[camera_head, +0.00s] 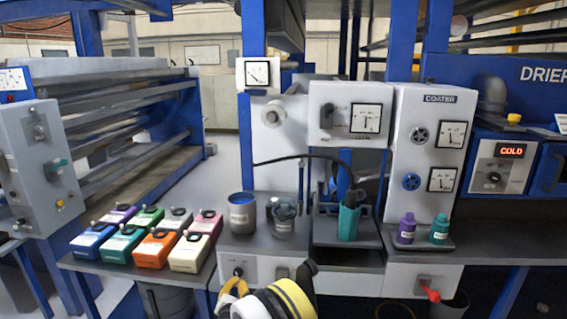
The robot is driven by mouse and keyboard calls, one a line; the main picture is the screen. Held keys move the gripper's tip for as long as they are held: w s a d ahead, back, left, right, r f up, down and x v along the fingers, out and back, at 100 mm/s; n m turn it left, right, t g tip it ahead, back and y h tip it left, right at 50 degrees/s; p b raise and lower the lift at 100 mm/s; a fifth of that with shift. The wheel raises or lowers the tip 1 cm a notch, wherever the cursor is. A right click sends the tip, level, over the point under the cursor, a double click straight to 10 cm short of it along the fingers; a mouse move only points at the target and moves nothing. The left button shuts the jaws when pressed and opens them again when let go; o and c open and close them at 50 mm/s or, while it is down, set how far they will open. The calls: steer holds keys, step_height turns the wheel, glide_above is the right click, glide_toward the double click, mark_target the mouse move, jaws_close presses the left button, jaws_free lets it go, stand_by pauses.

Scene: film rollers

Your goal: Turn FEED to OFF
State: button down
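No FEED label is readable in the head view, so I cannot tell which control it is. A small dark knob (238,272) sits on the white front panel under the bench. My gripper (234,285), with yellow fingers, is just below and in front of this knob. I cannot tell whether it touches the knob or how far the fingers are apart.
Several coloured boxes (153,249) stand on the left of the bench. Purple (407,229) and teal (439,229) bottles stand under the COATER panel (431,150). A drier reads COLD (510,151).

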steer(key=shift+d+r+x, duration=0.1)
steer(key=shift+r+x, duration=0.1)
steer(key=shift+x, duration=0.8)
steer(key=shift+d+r+x, duration=0.1)
steer(key=shift+r+x, duration=0.1)
steer(key=shift+x, duration=0.8)
steer(key=shift+d+r+x, duration=0.15)
steer(key=shift+r+x, duration=0.05)
steer(key=shift+x, duration=0.8)
steer(key=shift+w, duration=0.1)
steer(key=shift+a+f, duration=0.1)
steer(key=shift+f, duration=0.05)
steer(key=shift+a, duration=0.3)
steer(key=shift+a+r, duration=0.15)
steer(key=shift+r, duration=0.4)
glide_toward(242, 265)
steer(key=shift+a+f, duration=0.25)
steer(key=shift+a, duration=0.1)
